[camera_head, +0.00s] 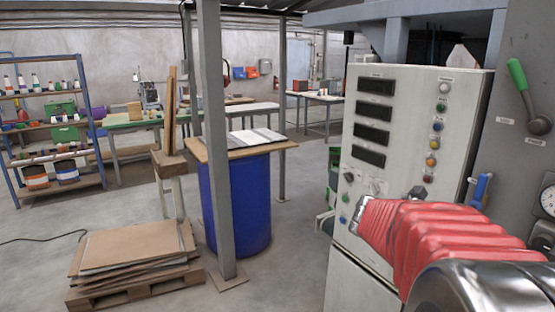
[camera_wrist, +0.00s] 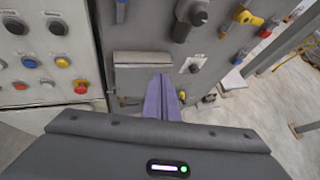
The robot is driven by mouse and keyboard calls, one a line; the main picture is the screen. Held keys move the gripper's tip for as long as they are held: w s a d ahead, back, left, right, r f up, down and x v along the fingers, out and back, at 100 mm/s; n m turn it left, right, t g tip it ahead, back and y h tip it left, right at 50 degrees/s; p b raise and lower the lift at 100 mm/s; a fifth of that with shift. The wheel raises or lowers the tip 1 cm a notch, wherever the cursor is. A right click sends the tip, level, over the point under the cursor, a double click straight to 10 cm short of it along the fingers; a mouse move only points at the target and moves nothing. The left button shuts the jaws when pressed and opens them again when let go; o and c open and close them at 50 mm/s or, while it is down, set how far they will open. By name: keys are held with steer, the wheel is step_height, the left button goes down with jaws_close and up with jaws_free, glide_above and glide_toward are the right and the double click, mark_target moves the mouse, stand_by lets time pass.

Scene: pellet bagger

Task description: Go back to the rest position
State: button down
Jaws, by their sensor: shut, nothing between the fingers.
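My gripper (camera_wrist: 163,88) shows in the wrist view as two purple fingers held together, shut and empty. The fingers point at a grey panel with a small grey box (camera_wrist: 142,60) on it. I cannot tell whether the fingertips touch that box. In the head view my arm, in a red ribbed sleeve, reaches in from the lower right in front of a pale control cabinet (camera_head: 400,130). My gripper cannot be made out there.
The cabinet has dark displays and coloured buttons. Beside it a grey panel carries a green-handled lever (camera_head: 525,90) and gauges. A grey post (camera_head: 213,130), a blue drum (camera_head: 240,200) and a pallet of cardboard (camera_head: 135,250) stand left. A shelf (camera_head: 85,100) stands far left. Floor between is clear.

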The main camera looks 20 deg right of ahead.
steer(key=w+a+f+m+t+y, duration=0.15)
steer(key=a+f+m+y, duration=0.25)
steer(key=a+m, duration=0.5)
steer(key=a+f+m+t+y, duration=0.3)
steer(key=a+f+m, duration=0.25)
steer(key=a, duration=0.75)
steer(key=s+a+r+m+t+y, duration=0.1)
steer(key=a+t+y, duration=0.1)
steer(key=a, duration=0.8)
steer(key=a+r+m+t+y, duration=0.1)
steer(key=a+r+t+y, duration=0.1)
steer(key=a, duration=0.8)
steer(key=shift+s+a+r+y, duration=0.15)
steer(key=shift+s+y, duration=0.2)
steer(key=shift+y, duration=0.15)
steer(key=shift+m, duration=0.25)
